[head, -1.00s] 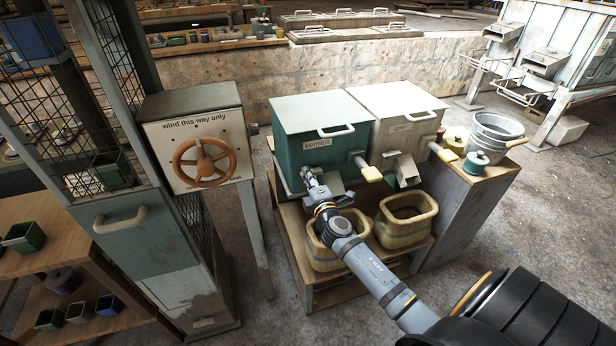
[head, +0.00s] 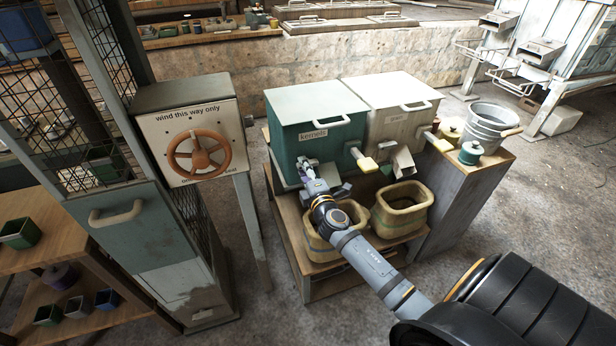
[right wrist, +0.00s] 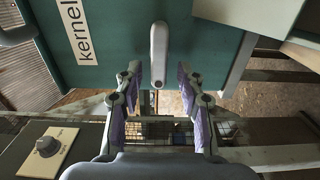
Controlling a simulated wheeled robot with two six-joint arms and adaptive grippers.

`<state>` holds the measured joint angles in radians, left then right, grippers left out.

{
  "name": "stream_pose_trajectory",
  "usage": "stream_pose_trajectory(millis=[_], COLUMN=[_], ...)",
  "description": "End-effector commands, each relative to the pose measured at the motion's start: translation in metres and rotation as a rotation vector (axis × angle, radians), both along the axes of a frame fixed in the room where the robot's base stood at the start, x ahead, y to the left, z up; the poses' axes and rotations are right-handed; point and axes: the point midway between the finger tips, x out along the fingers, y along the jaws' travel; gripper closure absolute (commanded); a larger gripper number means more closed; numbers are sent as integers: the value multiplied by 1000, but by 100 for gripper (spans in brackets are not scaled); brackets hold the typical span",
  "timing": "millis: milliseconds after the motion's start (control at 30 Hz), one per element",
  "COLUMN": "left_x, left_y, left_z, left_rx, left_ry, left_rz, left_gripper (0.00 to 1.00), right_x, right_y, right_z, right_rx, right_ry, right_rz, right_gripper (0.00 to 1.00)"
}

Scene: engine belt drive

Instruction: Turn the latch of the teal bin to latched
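The teal bin (head: 328,136) stands on a wooden stand, with a "kernels" label on its front. In the right wrist view its teal front (right wrist: 118,40) fills the top, with the label turned on its side. A pale grey latch lever (right wrist: 158,50) with a reddish dot at its near end lies parallel to the label's text. My right gripper (right wrist: 159,78) is open, its purple-padded fingers on either side of the lever's near end, with gaps on both sides. In the head view my right gripper (head: 309,174) is at the bin's lower front and hides the latch. My left gripper is out of view.
A cream bin (head: 398,130) adjoins on the right. A yellow-ended handle (head: 364,161) sticks out beside my gripper. Two baskets, one the right basket (head: 403,208), stand below the bins. A box with an orange handwheel (head: 198,154) stands to the left.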

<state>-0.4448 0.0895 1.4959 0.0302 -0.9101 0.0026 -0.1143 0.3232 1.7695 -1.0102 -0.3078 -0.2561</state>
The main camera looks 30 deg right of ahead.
Motion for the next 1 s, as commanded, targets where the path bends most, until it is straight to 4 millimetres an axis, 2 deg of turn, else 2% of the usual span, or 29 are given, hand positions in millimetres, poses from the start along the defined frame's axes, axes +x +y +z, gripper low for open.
stream_pose_trajectory(millis=[300, 500, 667, 1000], left_x=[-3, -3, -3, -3], left_y=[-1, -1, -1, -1], left_z=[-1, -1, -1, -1], left_rx=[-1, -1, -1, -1], left_ry=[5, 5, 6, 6], left_rz=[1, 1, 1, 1], left_gripper=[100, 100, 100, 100], right_x=[-71, -103, -111, -111], right_y=[17, 25, 27, 27], right_z=[-1, -1, 0, 0], right_rx=[-1, 0, 1, 1], right_ry=[4, 2, 0, 0], right_rz=[2, 1, 0, 1], right_gripper=[61, 61, 61, 61])
